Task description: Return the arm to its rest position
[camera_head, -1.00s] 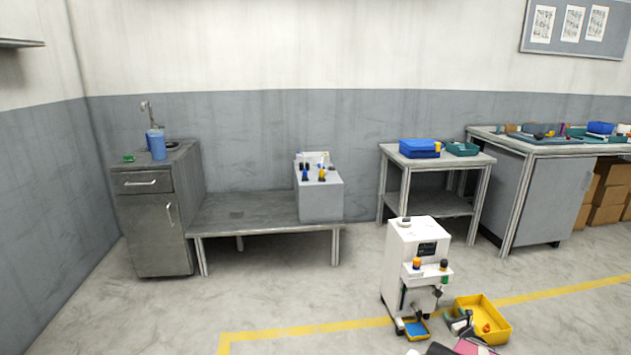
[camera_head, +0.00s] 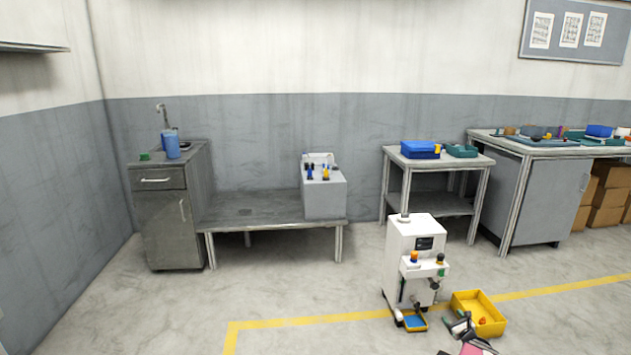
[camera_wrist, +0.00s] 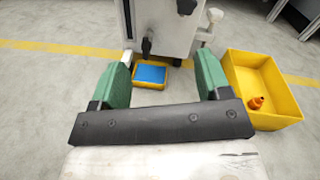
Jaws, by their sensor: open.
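My gripper (camera_wrist: 164,72) shows in the wrist view with its two green fingers spread well apart and nothing between them. In that view, a small yellow tray with a blue inside (camera_wrist: 149,74) is seen on the floor beyond the gap between the fingers. In the head view, the end of my arm with my gripper (camera_head: 462,325) is at the bottom right, in front of the yellow bin. The fingers are too small there to make out clearly.
A white machine (camera_head: 416,240) stands on the floor left of a yellow bin (camera_head: 489,303) holding an orange item (camera_wrist: 256,103). A low grey bench (camera_head: 262,208), steel cabinet (camera_head: 165,230) and tables (camera_head: 475,158) line the wall. The left floor is clear.

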